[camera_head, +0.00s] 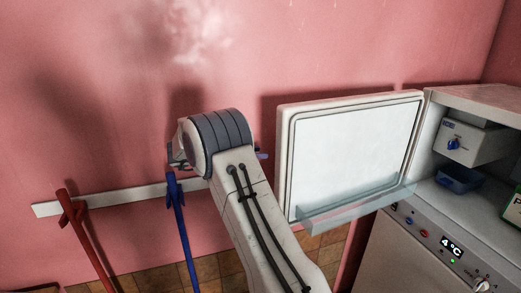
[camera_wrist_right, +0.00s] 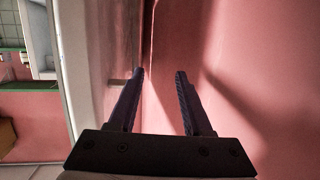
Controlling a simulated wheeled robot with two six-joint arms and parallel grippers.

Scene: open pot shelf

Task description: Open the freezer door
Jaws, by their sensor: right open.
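The freezer door (camera_head: 352,150), the upper door of a white appliance (camera_head: 405,250), stands wide open, swung left toward the pink wall. Its white inner panel faces me, with a clear bin (camera_head: 350,208) along the bottom. My right gripper is mostly hidden behind its own wrist in the head view; a purple finger part (camera_head: 262,154) shows just left of the door's free edge. In the right wrist view the right gripper (camera_wrist_right: 160,76) is open and empty, fingers apart, beside the door's pale edge (camera_wrist_right: 75,70). I cannot tell whether a finger touches the door. My left gripper is not in view.
Inside the open compartment are a white box (camera_head: 472,140) with a blue knob and a blue tray (camera_head: 459,179). A panel below reads 4°C. A red handle (camera_head: 88,245) and a blue handle (camera_head: 182,235) stand against a white wall rail (camera_head: 110,199). The wall is close behind the door.

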